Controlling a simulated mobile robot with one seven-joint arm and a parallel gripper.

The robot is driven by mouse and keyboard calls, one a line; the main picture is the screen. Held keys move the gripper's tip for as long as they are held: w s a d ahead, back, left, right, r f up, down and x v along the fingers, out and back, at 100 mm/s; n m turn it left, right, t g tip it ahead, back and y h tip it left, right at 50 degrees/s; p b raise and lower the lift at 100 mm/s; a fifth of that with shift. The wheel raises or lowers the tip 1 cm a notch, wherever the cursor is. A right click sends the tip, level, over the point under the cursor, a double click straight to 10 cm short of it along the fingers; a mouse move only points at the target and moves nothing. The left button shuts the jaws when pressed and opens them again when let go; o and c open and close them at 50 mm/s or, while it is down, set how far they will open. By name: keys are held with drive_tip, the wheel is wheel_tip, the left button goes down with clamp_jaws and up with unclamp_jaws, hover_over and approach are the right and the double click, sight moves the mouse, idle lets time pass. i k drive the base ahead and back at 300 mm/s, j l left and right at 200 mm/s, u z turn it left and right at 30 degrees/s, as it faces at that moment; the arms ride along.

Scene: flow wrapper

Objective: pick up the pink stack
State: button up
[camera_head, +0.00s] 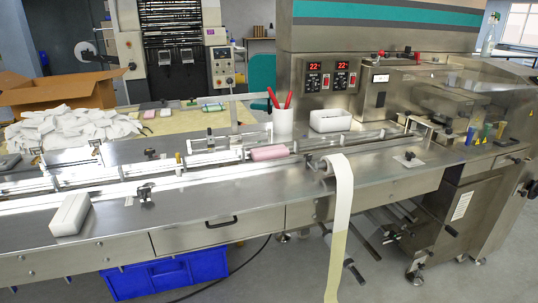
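The pink stack (269,153) is a small pink block with rounded edges. It lies on the steel infeed track of the flow wrapper, near the middle of the camera_head view, just left of the film roll. Nothing touches it from above, and its top and front show. My gripper is not in the camera_head view.
A white block (70,214) lies at the front left edge of the steel top. A film roll (334,166) hangs a strip over the edge. A white cup with red handles (283,121) and a white tray (330,120) stand behind the track. Guide rails flank it.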

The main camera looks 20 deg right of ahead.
sight(258, 154)
drive_tip(key=i+z, duration=0.3)
drive_tip(key=i, duration=0.3)
drive_tip(key=i+z, duration=0.3)
drive_tip(key=i, duration=0.3)
